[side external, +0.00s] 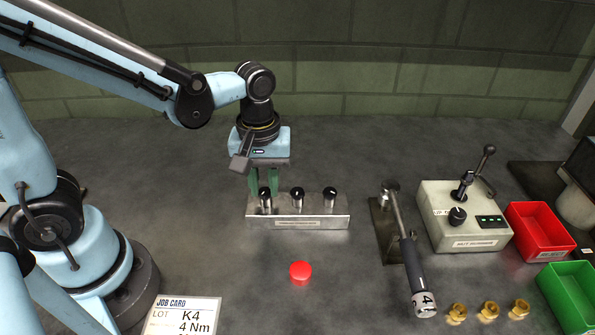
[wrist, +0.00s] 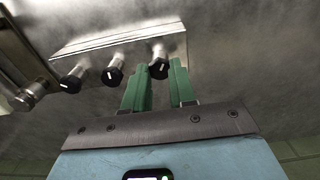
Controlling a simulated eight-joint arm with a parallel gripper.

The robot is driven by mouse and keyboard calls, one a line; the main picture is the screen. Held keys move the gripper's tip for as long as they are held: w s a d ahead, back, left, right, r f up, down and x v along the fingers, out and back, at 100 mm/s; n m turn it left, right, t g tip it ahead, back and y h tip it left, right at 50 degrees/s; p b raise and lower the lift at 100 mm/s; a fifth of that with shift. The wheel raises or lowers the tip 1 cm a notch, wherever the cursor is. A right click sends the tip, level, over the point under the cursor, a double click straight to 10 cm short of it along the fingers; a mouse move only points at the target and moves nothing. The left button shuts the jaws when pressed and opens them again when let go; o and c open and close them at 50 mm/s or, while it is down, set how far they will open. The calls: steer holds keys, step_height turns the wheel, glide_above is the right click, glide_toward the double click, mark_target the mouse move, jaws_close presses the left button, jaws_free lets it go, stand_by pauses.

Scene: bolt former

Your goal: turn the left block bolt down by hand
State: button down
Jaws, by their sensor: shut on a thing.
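The metal block (side external: 300,222) stands mid-table with three bolts in a row, each with a silver shank and a black cap bearing a white mark. The left block bolt (side external: 265,203) is under my gripper (side external: 263,183). My gripper points down, and its green fingers are shut on this bolt near its black cap. In the wrist view the bolt (wrist: 159,68) shows between the fingertips of my gripper (wrist: 159,72), at the right end of the row. The middle bolt (side external: 297,199) and right bolt (side external: 330,198) stand free. How far the held bolt is seated cannot be told.
A red button (side external: 300,273) lies in front of the block. To the right are a wrench (side external: 408,260) marked 4, a lever box (side external: 463,220), a red tray (side external: 535,228), a green tray (side external: 570,293) and brass pieces (side external: 488,310). A job card (side external: 183,315) reads K4, 4 Nm.

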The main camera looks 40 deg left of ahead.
mark_target(265, 191)
steer(key=m, duration=0.4)
steer(key=shift+m, duration=0.3)
steer(key=m, duration=0.4)
steer(key=shift+m, duration=0.3)
steer(key=m, duration=0.4)
steer(key=shift+m, duration=0.3)
steer(key=m, duration=0.5)
stand_by(0.4)
steer(key=c, duration=0.9)
jaws_free()
steer(key=shift+r, duration=0.1)
step_height(265, 191, up, 12)
steer(key=shift+f, duration=0.1)
